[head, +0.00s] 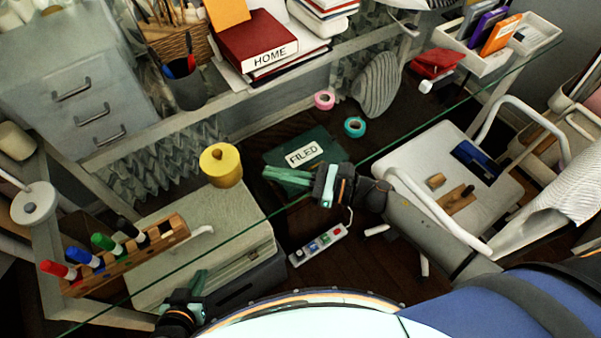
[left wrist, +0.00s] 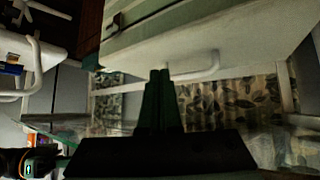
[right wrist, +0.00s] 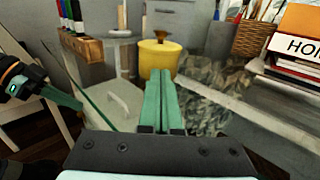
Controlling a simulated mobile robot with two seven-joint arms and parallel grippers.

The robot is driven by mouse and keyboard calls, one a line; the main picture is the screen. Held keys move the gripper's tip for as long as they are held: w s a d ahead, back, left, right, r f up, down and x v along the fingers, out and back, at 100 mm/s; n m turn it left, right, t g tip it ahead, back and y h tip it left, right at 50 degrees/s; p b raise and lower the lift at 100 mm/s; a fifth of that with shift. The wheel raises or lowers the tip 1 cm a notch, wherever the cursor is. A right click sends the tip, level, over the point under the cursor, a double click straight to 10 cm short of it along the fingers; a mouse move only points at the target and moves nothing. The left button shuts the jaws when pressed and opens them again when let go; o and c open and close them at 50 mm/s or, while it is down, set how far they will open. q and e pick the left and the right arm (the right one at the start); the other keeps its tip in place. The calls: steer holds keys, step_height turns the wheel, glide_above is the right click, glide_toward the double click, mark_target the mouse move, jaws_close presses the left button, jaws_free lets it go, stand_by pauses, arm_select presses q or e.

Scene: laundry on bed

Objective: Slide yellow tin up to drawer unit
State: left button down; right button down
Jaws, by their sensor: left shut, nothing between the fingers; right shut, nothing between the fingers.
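The yellow tin (head: 221,166), a round tin with a brown knob on its lid, stands upright on the glass desk top. It also shows in the right wrist view (right wrist: 158,60), just beyond the fingertips. The grey drawer unit (head: 60,100) stands behind it at the upper left, with a clear gap between them; part of it shows in the right wrist view (right wrist: 173,20). My right gripper (head: 266,174) is shut and empty, to the right of the tin and apart from it. My left gripper (head: 201,274) is shut and empty, low near the front edge, below the tin.
A wooden holder with several markers (head: 125,257) lies left of the tin. A green book marked FILED (head: 300,152) and tape rolls (head: 355,127) are to its right. A wicker basket (head: 180,40) and pen cup (head: 187,88) stand behind. The glass between tin and drawer unit looks clear.

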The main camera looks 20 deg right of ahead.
mark_target(239, 167)
steer(key=x, duration=0.5)
steer(key=shift+w+a+p, duration=0.1)
steer(key=shift+a+p, duration=0.05)
steer(key=shift+p, duration=0.25)
